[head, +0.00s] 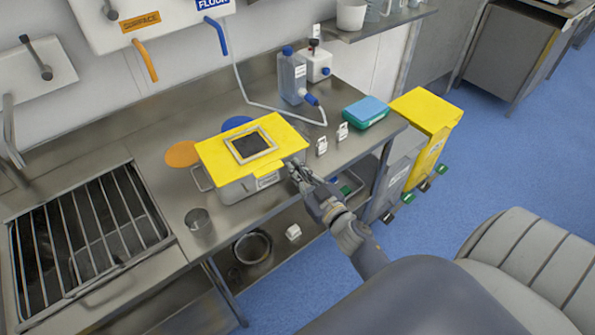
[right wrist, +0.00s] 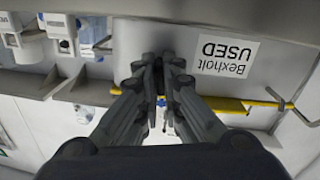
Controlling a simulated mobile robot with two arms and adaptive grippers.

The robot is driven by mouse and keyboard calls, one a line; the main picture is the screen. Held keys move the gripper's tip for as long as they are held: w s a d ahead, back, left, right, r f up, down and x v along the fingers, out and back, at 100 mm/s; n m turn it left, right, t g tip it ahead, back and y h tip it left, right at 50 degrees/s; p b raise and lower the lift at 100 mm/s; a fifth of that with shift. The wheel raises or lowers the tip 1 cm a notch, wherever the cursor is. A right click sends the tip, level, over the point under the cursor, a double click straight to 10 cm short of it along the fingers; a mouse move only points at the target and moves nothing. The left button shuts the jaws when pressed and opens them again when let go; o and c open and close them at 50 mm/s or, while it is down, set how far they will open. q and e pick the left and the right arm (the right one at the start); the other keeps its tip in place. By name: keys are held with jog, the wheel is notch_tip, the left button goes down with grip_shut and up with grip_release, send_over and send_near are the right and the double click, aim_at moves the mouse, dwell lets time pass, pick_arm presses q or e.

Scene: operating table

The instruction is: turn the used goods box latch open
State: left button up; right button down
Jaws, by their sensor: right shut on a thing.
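The used goods box (head: 240,187) is a grey box with a yellow lid (head: 213,156) on the steel counter. The lid lies on top and has a framed dark window. In the right wrist view its label (right wrist: 225,57) reads "Bexholt USED" upside down. My right gripper (head: 293,170) is at the front right of the box, below the lid edge. In the right wrist view its dark fingers (right wrist: 158,62) are drawn together against the box front, beside the label. They are shut on the latch, which is mostly hidden between them. My left gripper is out of view.
A blue-capped bottle (head: 292,77) and a blue-and-green box (head: 366,111) stand behind and to the right. A metal cup (head: 199,222) stands front left. A barred sink (head: 85,230) is at left.

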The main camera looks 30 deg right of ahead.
jog(key=n, duration=0.4)
jog(key=shift+n, duration=0.3)
jog(key=n+b, duration=0.1)
jog(key=n, duration=0.2)
jog(key=shift+n, duration=0.3)
jog(key=n+b, duration=0.1)
jog(key=n, duration=0.3)
jog(key=shift+n+b, duration=0.3)
jog(key=shift+n, duration=1.5)
jog(key=c, duration=1.8)
grip_release()
jog(key=shift+o, duration=0.2)
jog(key=shift+s, duration=0.15)
